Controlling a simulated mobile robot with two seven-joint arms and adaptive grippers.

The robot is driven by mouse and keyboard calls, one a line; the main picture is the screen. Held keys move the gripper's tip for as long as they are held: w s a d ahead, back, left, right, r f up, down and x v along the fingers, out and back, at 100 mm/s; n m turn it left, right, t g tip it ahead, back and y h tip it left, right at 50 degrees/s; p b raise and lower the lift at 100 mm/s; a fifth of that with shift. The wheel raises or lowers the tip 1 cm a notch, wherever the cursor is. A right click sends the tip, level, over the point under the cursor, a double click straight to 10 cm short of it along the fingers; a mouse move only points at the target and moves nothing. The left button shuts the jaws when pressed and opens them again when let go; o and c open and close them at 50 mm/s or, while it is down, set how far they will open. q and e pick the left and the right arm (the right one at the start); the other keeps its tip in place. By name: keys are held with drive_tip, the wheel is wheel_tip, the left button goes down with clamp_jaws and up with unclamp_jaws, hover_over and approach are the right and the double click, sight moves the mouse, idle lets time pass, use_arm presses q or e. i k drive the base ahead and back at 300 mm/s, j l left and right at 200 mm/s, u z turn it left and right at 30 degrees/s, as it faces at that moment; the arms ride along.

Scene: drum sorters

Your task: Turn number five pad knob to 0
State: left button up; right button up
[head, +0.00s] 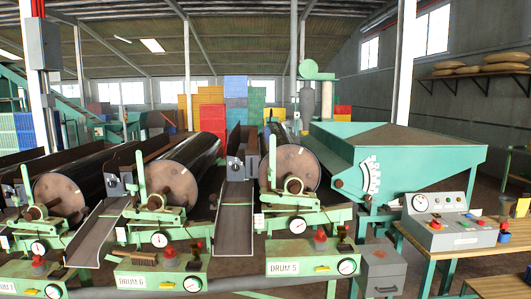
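The drum 5 station is right of centre, marked by a green panel with a "DRUM 5" label (283,269). A red knob (320,237) on a dark base stands on top of this panel. A round white gauge (347,267) is at the panel's right end, and a second gauge (297,225) sits above the panel. A small yellow part (322,268) shows on the panel face. The drum 5 roller (291,167) has a brown end disc behind. I cannot tell which part is the pad knob or read its setting. Neither gripper is in view.
Drum 6 (131,282) stands left of drum 5, with another drum (66,194) beyond. A grey cabinet (384,269) adjoins drum 5 on the right. A control box (438,219) with a gauge and buttons sits on a wooden bench. A green hopper (420,167) stands behind.

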sight(236, 167)
drive_tip(key=i+l, duration=0.1)
drive_tip(key=i, duration=0.4)
drive_tip(key=i+l, duration=0.1)
drive_tip(key=i, duration=0.35)
